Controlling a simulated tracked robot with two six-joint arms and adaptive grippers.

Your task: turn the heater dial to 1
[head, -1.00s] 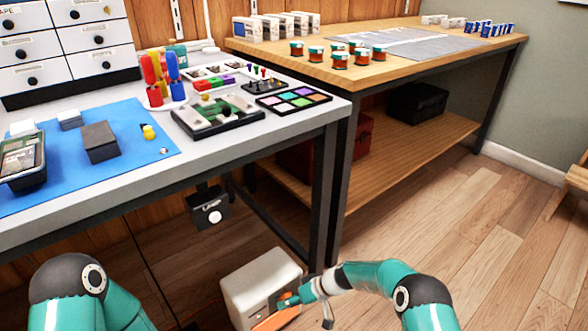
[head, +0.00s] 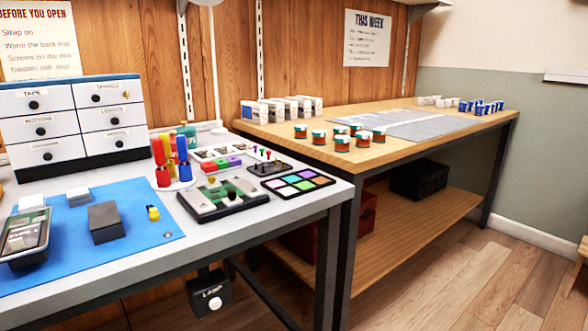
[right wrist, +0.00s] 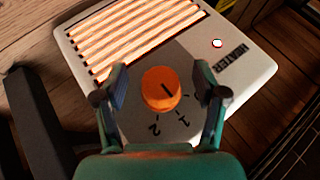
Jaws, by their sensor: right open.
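The heater (right wrist: 200,58) is a pale box with a glowing orange grille, a lit red light (right wrist: 217,43) and a HEATER label, seen in the right wrist view. The marks 1 (right wrist: 182,119) and 2 (right wrist: 154,130) are printed below the dial on a dark face; other marks are partly hidden. My right gripper (right wrist: 162,86) is open, with one finger on each side of the dial and visible gaps between. The heater and both grippers are outside the head view.
A grey workbench (head: 200,250) with a blue mat (head: 150,222) stands at the left in the head view. A wooden table (head: 290,131) stands behind and to the right. A LAMP switch box (head: 209,293) hangs under the workbench. Wooden floor is open at the right.

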